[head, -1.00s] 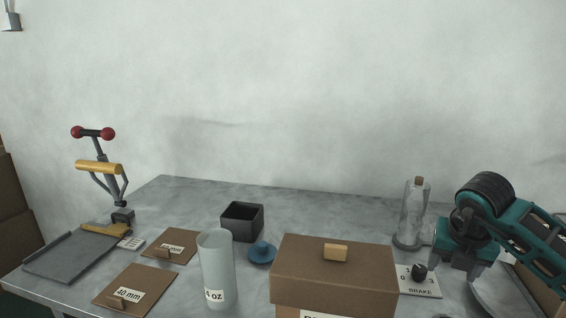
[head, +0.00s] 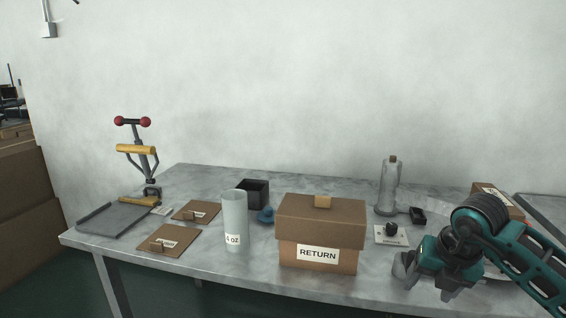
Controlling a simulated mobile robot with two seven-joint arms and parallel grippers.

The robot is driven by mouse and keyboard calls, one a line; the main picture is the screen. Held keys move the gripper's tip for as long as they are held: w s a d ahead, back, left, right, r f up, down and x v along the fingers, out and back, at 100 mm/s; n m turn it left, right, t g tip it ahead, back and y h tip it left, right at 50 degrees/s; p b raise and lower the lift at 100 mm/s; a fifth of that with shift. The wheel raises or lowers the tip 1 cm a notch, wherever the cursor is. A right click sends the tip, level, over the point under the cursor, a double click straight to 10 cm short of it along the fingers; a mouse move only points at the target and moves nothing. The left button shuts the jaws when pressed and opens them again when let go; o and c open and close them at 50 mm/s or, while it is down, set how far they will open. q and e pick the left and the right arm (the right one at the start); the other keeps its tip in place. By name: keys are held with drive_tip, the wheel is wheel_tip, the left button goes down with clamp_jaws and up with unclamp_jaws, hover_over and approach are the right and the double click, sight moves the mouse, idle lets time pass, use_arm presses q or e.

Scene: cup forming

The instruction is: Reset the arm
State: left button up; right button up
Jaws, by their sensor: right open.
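My right gripper (head: 407,272) comes in from the right in the head view. Its arm is teal and black, and its grey fingers point down and left, open, with nothing seen between them. It hangs by the table's front right part, to the right of the brown RETURN box (head: 318,253) and apart from it. It hides part of a pale round item behind it. My left gripper does not show.

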drive_tip(key=s+a+f+n+g+y, duration=0.15)
drive_tip(key=a+f+y, duration=0.35)
drive_tip(key=a, duration=0.6)
drive_tip(key=s+a+r+m+t+y, duration=0.2)
drive_tip(key=s+a+r+y, duration=0.1)
drive_tip(key=a+y, duration=0.3)
drive_tip(key=s+a+r+m+t+y, duration=0.2)
drive_tip(key=s+a+y, duration=0.1)
drive_tip(key=a+y, duration=0.3)
drive_tip(key=d+f+m+t+h, duration=0.7)
drive_tip(key=d+m+t+h, duration=0.3)
drive_tip(key=m, duration=0.9)
drive_tip(key=s+d+f+m+g+h, duration=0.1)
drive_tip(key=s+f+m+g+h, duration=0.1)
drive_tip(key=s+f, duration=0.3)
drive_tip(key=s+d+f+m+g+h+p, duration=0.1)
drive_tip(key=s+d+f+m+g+h, duration=0.1)
drive_tip(key=s+f+m, duration=0.3)
wheel_tip(320, 180, down, 5)
drive_tip(key=shift+s+r+g+h, duration=0.15)
drive_tip(key=shift+s+g+h, duration=0.5)
drive_tip(key=shift+g+h, duration=0.1)
